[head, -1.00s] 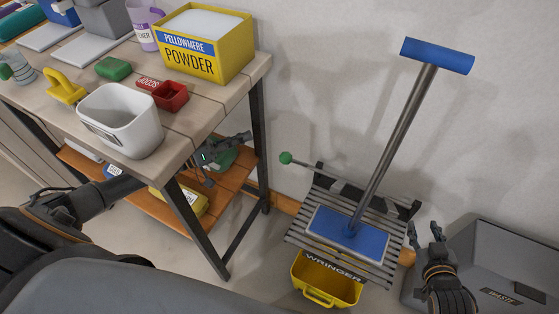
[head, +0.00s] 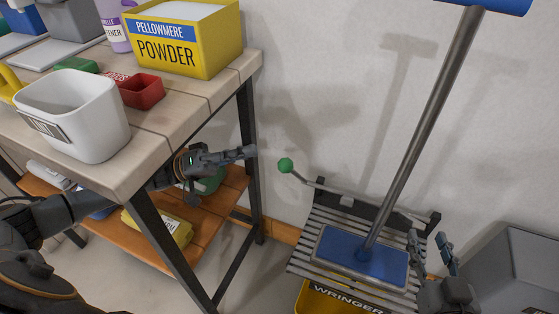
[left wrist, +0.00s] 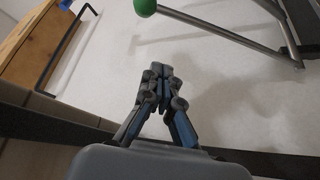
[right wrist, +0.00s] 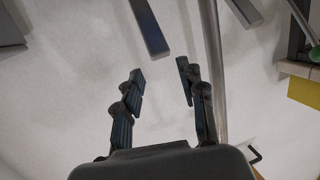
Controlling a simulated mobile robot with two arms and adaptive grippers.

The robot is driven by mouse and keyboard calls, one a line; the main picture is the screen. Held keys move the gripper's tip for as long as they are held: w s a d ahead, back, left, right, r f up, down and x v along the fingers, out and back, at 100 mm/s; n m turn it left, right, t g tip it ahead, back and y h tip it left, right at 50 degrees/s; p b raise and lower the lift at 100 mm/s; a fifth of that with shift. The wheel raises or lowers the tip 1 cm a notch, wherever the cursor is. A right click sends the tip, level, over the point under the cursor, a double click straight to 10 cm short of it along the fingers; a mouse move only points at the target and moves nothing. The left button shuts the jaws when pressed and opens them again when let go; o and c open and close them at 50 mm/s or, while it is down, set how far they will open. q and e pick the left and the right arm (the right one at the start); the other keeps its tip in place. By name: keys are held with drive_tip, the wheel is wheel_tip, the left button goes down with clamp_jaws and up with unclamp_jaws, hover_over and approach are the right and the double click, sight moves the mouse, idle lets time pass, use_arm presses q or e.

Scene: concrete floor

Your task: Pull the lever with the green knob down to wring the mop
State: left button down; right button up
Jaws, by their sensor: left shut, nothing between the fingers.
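The green knob (head: 285,165) tops a thin grey lever (head: 340,192) on the slatted wringer (head: 310,243). The knob also shows at the top of the left wrist view (left wrist: 145,6). The blue mop head (head: 335,250) lies flat on the slats, its grey handle (head: 425,115) leaning up to the right. My left gripper (head: 251,152) is shut and empty, by the table leg, to the left of the knob and apart from it. My right gripper (head: 447,250) is open and empty at the wringer's right side; its spread fingers show in the right wrist view (right wrist: 158,90).
A wooden table (head: 130,182) stands at left with a white bin (head: 72,120), a red box (head: 140,92) and a yellow powder box (head: 190,45). Its dark leg (head: 249,160) is close to my left gripper. A grey case (head: 520,270) stands at right. A yellow bucket (head: 318,300) sits below the wringer.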

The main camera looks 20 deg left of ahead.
sight(279, 162)
use_arm(q)
drive_tip(key=shift+d+r+b, duration=0.1)
drive_tip(key=shift+d+b, duration=1)
drive_tip(key=shift+d, duration=2.95)
use_arm(e)
wheel_tip(279, 162, up, 10)
drive_tip(key=a+t+y, duration=0.1)
drive_tip(key=t+y, duration=0.1)
drive_tip(key=t, duration=0.4)
drive_tip(key=shift+s+a, duration=0.15)
drive_tip(key=shift+s, duration=0.05)
drive_tip(key=shift+f, duration=0.1)
